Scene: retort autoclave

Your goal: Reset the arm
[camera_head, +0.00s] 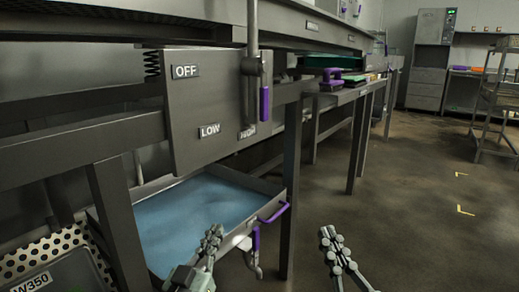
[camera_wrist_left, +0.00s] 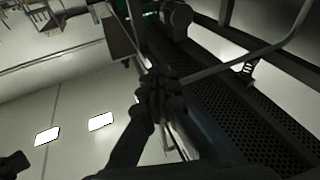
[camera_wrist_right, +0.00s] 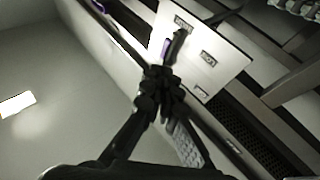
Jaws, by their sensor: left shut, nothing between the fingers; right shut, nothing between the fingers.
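My left gripper (camera_head: 212,240) is low in the head view, in front of the open drawer with a blue surface. Its fingers are shut and empty, and they also show in the left wrist view (camera_wrist_left: 155,85). My right gripper (camera_head: 328,236) is to the right, over the floor. Its fingers are shut and empty too, and they show in the right wrist view (camera_wrist_right: 160,78). Neither gripper appears to hold or touch anything.
A grey control box (camera_head: 205,105) with OFF and LOW labels has a lever with a purple grip (camera_head: 264,103). Below it, the blue-floored drawer (camera_head: 277,188) with a purple handle (camera_head: 274,213) stands out. A perforated tray (camera_head: 62,243) is bottom left.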

